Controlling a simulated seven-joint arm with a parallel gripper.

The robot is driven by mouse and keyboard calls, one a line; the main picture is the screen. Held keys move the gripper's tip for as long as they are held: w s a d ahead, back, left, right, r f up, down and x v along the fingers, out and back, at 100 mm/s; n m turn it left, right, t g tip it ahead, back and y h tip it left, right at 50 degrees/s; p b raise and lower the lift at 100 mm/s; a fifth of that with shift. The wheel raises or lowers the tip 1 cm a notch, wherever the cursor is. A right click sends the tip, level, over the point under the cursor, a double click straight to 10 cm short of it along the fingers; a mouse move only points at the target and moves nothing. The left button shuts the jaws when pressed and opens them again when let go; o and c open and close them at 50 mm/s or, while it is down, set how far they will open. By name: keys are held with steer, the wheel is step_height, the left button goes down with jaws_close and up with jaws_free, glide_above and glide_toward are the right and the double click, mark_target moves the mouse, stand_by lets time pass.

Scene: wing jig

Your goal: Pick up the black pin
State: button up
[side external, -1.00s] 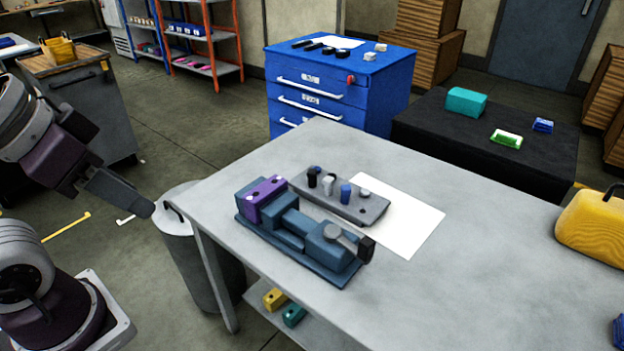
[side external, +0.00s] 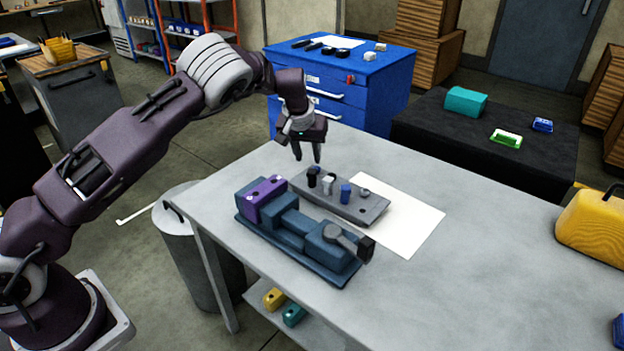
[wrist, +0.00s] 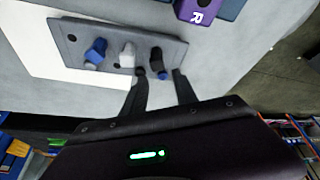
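The black pin (side external: 312,177) stands upright in the grey pin block (side external: 372,213), near the block's left end. In the wrist view the black pin (wrist: 156,58) is just beyond the fingertips, in line with the space between them. My gripper (side external: 307,159) is above the left end of the block with its fingers pointing down. In the wrist view my gripper (wrist: 160,72) is open, with nothing visible between the fingers. A white pin (side external: 328,185) and a blue pin (side external: 346,193) stand in the same block, to the right of the black pin.
A blue-grey vise-like jig (side external: 292,238) with a purple block (side external: 265,193) sits in front of the pin block. A white sheet (side external: 412,222) lies beside and partly under the block.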

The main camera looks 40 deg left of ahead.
mark_target(312, 172)
steer(key=x, duration=0.9)
steer(key=shift+s+d+f, duration=0.15)
steer(key=shift+s+d, duration=0.15)
steer(key=shift+d, duration=0.05)
jaws_close()
